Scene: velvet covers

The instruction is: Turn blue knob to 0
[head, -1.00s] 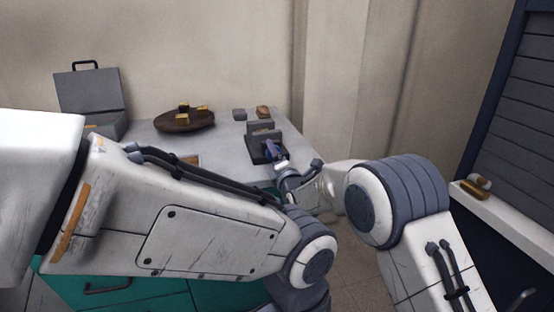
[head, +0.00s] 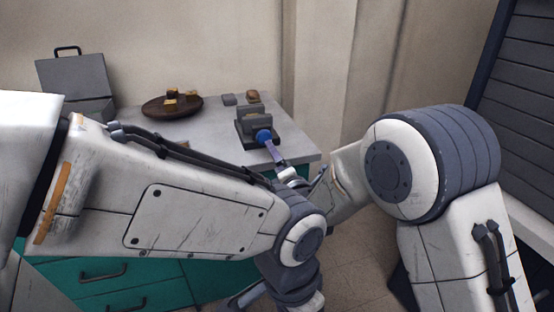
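A blue knob (head: 264,135) sits on the front of a small dark grey device (head: 256,116) near the right end of the grey worktop. My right gripper (head: 272,149) is just in front of the knob. Its purple-blue fingers point up at the knob; I cannot tell whether they touch it or how far apart they are. The knob's markings are too small to read. My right wrist is partly hidden behind my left arm. My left arm crosses the foreground and bends down at the elbow; its gripper cannot be made out.
The worktop (head: 220,125) also carries a brown round tray (head: 150,112) with yellow pieces, an open grey case (head: 75,85), and two small blocks at the back. Teal drawers (head: 150,292) are below. A wall is behind, and floor shows at the right.

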